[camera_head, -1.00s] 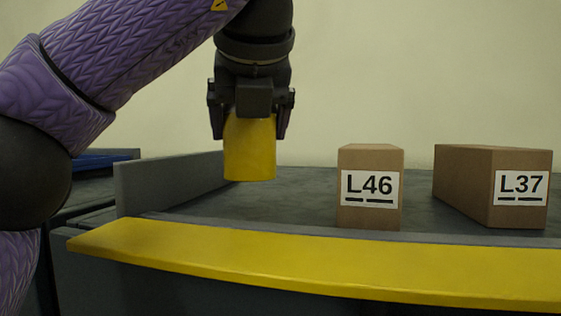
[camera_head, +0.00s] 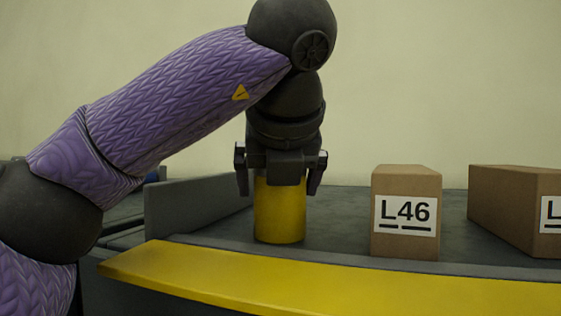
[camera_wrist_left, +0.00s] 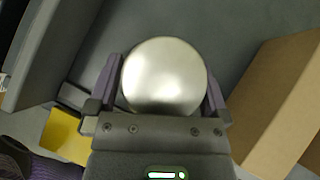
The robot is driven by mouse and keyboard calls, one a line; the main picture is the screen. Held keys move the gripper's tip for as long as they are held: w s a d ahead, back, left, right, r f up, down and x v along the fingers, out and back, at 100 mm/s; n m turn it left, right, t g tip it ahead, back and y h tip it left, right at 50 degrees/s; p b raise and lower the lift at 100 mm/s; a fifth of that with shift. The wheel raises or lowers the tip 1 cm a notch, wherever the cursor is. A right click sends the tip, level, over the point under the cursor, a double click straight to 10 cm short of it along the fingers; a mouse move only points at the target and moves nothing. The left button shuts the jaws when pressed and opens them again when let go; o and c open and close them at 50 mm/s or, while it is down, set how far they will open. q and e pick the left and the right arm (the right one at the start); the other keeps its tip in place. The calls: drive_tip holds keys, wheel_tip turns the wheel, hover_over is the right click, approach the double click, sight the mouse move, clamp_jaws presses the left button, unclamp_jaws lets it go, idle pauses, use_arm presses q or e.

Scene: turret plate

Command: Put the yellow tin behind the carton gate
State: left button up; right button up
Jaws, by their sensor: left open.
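The yellow tin (camera_head: 280,215) stands upright on the grey surface, left of the cartons. Its round silver top (camera_wrist_left: 164,77) fills the middle of the left wrist view. My left gripper (camera_head: 279,188) is open and points down, with one finger on each side of the tin's upper part and small gaps beside it. The carton marked L46 (camera_head: 405,245) stands to the right of the tin. A second carton (camera_head: 503,205) stands farther right, partly cut off by the frame, with a gap between the two. My right gripper is not in view.
A low grey wall (camera_head: 195,203) edges the surface at the left, close to the tin. A yellow curved strip (camera_head: 330,287) runs along the front edge. In the left wrist view, a brown carton (camera_wrist_left: 275,95) is near at the right. Bare surface lies behind the cartons.

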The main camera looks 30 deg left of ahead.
use_arm(q)
drive_tip(key=v, duration=1.2)
